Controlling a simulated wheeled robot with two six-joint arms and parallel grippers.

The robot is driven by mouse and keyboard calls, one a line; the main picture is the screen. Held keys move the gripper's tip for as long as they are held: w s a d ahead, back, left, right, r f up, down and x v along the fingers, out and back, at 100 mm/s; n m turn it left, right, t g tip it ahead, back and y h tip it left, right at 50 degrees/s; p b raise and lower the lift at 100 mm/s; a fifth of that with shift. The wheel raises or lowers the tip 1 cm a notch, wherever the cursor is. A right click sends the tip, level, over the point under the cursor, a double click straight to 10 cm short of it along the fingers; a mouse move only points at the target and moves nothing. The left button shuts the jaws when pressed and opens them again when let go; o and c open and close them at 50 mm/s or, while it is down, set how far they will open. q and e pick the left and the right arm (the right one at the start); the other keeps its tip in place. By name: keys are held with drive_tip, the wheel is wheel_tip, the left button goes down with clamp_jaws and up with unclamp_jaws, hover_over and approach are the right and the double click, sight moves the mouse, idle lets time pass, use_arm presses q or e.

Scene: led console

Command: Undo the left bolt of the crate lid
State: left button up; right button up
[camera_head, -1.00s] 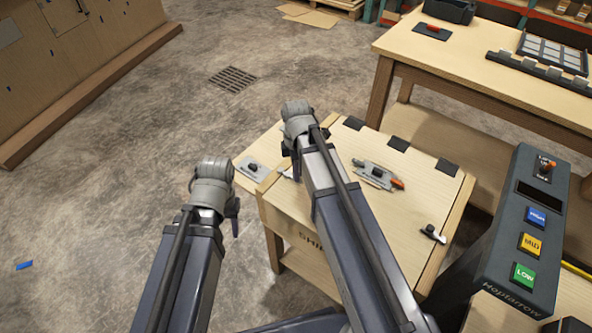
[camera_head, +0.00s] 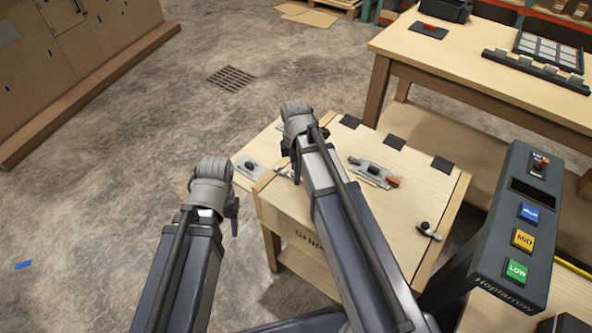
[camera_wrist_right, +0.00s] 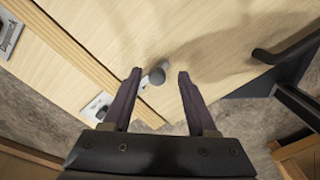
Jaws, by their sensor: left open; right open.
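The crate (camera_head: 325,245) has a pale wooden lid (camera_head: 395,215). Its left bolt, a dark round knob on a small silver plate (camera_wrist_right: 157,75), shows in the right wrist view near the lid's edge. My right gripper (camera_wrist_right: 158,77) is open, with its fingertips on either side of the knob and gaps showing. In the head view my right gripper (camera_head: 296,172) is over the lid's left side, and its arm hides much of that area. The right bolt (camera_head: 428,230) sits at the lid's right edge. My left gripper (camera_head: 233,212) is open, left of the crate.
A grey fitting with an orange tip (camera_head: 375,173) lies on the lid, and dark hinges (camera_head: 394,142) line its back edge. A button console (camera_head: 510,225) stands close on the right. A larger workbench (camera_head: 470,80) stands behind.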

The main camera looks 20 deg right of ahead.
drive_tip(key=shift+r+p, duration=3.75)
drive_tip(key=shift+r, duration=0.15)
drive_tip(key=shift+f, duration=0.1)
drive_tip(key=s+a+r+m+h+p, duration=0.1)
drive_tip(key=s+a+r+m+p, duration=0.4)
drive_tip(key=s+a+m, duration=0.6)
drive_tip(key=s+m, duration=0.1)
drive_tip(key=s, duration=0.2)
drive_tip(key=shift+r+m, duration=0.15)
drive_tip(key=shift+m, duration=0.25)
